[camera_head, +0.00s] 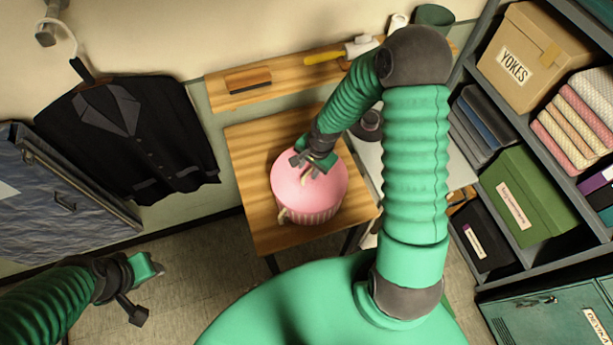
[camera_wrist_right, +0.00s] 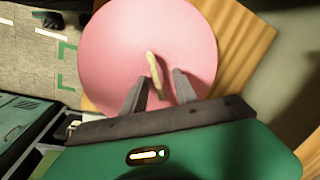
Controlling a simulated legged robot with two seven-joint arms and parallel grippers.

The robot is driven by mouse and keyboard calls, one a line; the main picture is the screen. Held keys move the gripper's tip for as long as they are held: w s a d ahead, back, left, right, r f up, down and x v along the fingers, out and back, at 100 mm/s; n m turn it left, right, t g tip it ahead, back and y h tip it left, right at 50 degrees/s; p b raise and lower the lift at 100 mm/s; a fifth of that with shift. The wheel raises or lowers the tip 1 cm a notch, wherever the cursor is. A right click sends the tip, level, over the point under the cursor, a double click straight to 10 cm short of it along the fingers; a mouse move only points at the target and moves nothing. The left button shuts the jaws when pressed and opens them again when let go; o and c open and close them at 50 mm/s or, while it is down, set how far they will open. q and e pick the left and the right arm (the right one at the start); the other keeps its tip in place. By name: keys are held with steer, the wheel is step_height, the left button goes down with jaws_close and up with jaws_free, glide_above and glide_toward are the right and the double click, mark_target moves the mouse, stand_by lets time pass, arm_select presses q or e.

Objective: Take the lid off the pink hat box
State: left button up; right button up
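The pink hat box (camera_head: 313,212) stands upright on a wooden table (camera_head: 258,226), with its round pink lid (camera_head: 325,192) on top. The lid also fills the middle of the right wrist view (camera_wrist_right: 115,50), with a cream loop handle (camera_wrist_right: 155,74) at its centre. My right gripper (camera_head: 312,170) is over the lid. In the right wrist view its fingers (camera_wrist_right: 158,88) are apart, with the handle just ahead of and between the tips; I see no grip on it. My left gripper (camera_head: 148,286) hangs over the floor at lower left, empty, its fingers spread.
A wooden shelf (camera_head: 290,75) with a brush and a yellow-handled tool runs along the wall behind the table. A dark jacket (camera_head: 125,130) hangs at left. The table's front left is bare.

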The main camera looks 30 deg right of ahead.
steer(key=shift+w+f, duration=0.1)
steer(key=shift+f, duration=0.15)
steer(key=shift+d+f, duration=0.1)
steer(key=shift+d, duration=0.5)
steer(key=shift+c, duration=0.5)
steer(key=shift+d, duration=0.45)
steer(key=c, duration=0.5)
jaws_close()
steer(key=shift+a, duration=0.75)
steer(key=shift+d, duration=0.5)
arm_select(q)
steer(key=shift+d+r, duration=0.1)
steer(key=shift+d, duration=0.65)
steer(key=shift+w+a, duration=0.1)
steer(key=shift+a, duration=0.05)
arm_select(e)
steer(key=shift+a, duration=0.2)
